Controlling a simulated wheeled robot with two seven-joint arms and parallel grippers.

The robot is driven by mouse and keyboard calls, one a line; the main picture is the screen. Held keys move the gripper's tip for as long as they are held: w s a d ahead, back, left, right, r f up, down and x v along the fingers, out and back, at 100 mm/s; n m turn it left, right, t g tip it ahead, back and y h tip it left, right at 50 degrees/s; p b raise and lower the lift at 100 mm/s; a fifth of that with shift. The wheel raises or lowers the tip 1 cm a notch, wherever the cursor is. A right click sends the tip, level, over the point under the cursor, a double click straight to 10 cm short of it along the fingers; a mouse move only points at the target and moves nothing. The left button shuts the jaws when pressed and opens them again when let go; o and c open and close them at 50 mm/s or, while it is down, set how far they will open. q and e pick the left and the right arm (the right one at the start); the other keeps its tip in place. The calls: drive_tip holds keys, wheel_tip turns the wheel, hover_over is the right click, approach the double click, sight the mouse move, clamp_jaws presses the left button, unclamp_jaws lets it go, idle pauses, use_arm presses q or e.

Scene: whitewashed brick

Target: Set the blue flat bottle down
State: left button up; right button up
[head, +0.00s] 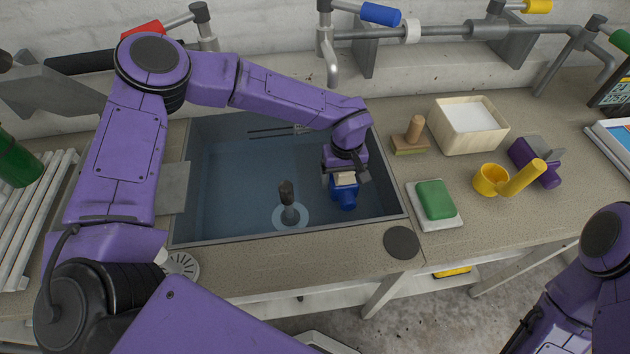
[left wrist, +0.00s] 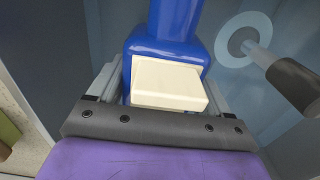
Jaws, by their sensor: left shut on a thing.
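The blue flat bottle (head: 344,197) is in the sink area, near the right wall of the sink (head: 240,205). My left gripper (head: 345,176) points down and is shut on the bottle. In the left wrist view the blue bottle (left wrist: 165,46) sits between the two fingers, with a pale cream block-like part on its near side. Whether the bottle's lower end touches the sink floor I cannot tell. My right arm shows at the lower right of the head view, but its gripper does not clearly show.
A dark-handled plunger-like thing (head: 288,205) stands in the sink left of the bottle. Right of the sink are a green sponge (head: 436,199) on a white dish, a dark round disc (head: 401,242), a wooden box (head: 466,125) and a yellow cup (head: 490,180). A tap (head: 331,70) hangs behind.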

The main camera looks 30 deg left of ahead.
use_arm(q)
wheel_tip(320, 180, down, 6)
drive_tip(key=shift+s+d+f+p, duration=0.1)
drive_tip(key=shift+d+f+p, duration=0.1)
drive_tip(key=shift+p, duration=0.35)
drive_tip(key=shift+f, duration=0.35)
drive_tip(key=o, duration=1.1)
drive_tip(key=shift+o, duration=0.2)
drive_tip(key=shift+a, duration=0.1)
drive_tip(key=shift+r, duration=0.3)
wheel_tip(320, 180, up, 11)
drive_tip(key=shift+f+b, duration=0.1)
drive_tip(key=shift+b, duration=0.65)
drive_tip(key=shift+r, duration=0.5)
